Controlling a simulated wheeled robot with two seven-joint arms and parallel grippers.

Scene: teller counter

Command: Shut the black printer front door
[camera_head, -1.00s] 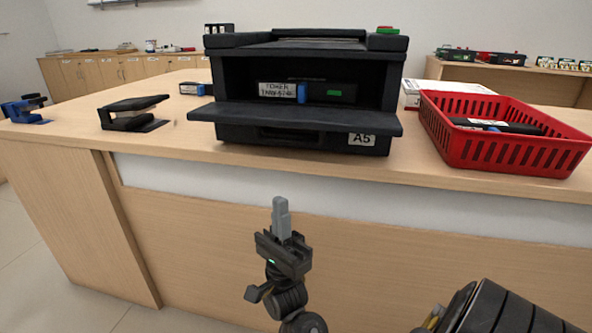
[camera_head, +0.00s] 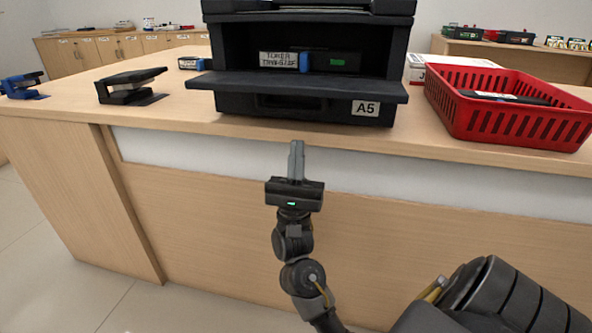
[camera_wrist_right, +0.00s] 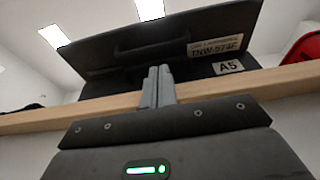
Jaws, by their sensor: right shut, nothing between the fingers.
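The black printer (camera_head: 390,60) stands on the counter. Its front door (camera_head: 300,87) is open, folded down flat like a shelf toward me. A toner cartridge with a white label and blue part (camera_head: 305,62) sits inside the opening. My right gripper (camera_head: 297,148) is shut and empty, pointing up in front of the counter, below the door's front edge and apart from it in the head view. In the right wrist view the closed fingers (camera_wrist_right: 158,85) appear in front of the door's underside (camera_wrist_right: 160,45); I cannot tell whether they touch. My left gripper is not in view.
A red basket (camera_head: 478,110) holding a dark cartridge stands right of the printer. A black stapler-like tool (camera_head: 130,86) and a blue one (camera_head: 20,85) lie to the left. The counter's front edge (camera_head: 350,142) lies just beyond my fingers.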

